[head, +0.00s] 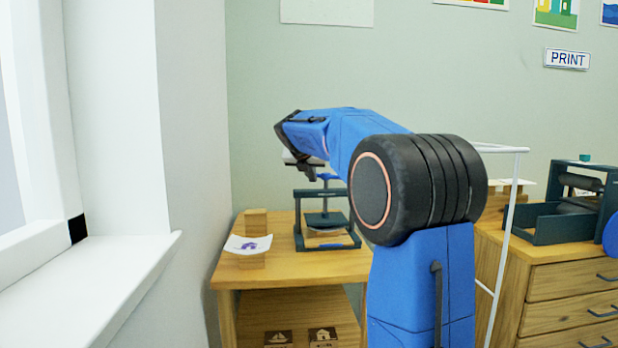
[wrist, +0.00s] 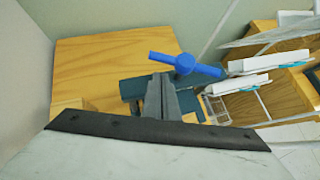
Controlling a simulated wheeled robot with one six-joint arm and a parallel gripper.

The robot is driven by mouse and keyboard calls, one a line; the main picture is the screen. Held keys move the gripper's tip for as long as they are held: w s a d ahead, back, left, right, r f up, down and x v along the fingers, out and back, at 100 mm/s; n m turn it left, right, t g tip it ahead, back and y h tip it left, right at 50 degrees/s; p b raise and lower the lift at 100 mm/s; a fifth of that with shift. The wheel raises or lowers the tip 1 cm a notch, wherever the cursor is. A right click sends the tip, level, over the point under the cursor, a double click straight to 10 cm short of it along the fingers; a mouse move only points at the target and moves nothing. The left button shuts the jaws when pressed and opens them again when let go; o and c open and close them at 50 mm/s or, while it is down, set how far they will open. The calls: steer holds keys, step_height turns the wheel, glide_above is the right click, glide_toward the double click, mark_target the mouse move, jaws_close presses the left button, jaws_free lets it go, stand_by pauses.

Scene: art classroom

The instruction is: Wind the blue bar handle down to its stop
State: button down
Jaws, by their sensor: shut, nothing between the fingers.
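The blue bar handle (wrist: 185,64) has a round hub and two arms and sits on top of a dark press (wrist: 134,88) in the wrist view. In the head view the handle (head: 327,177) shows in part behind my gripper, above the dark press frame (head: 299,232). The press has a plate on a central screw, over a base holding something light brown. My gripper (wrist: 162,78) is shut and empty, its fingertips appearing just beside the hub. In the head view my gripper (head: 316,170) hangs above the press. Whether it touches the handle cannot be told.
The press stands on a wooden table (head: 290,272). A printed paper (head: 246,244) rests on wooden blocks to its left. A white wall and sill (head: 100,270) close off the left. A white rack (head: 505,235) and a roller press (head: 565,215) on drawers are right.

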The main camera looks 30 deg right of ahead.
steer(key=shift+w+d+r, duration=0.15)
steer(key=shift+w+d, duration=0.2)
steer(key=shift+d, duration=0.05)
steer(key=shift+w, duration=0.1)
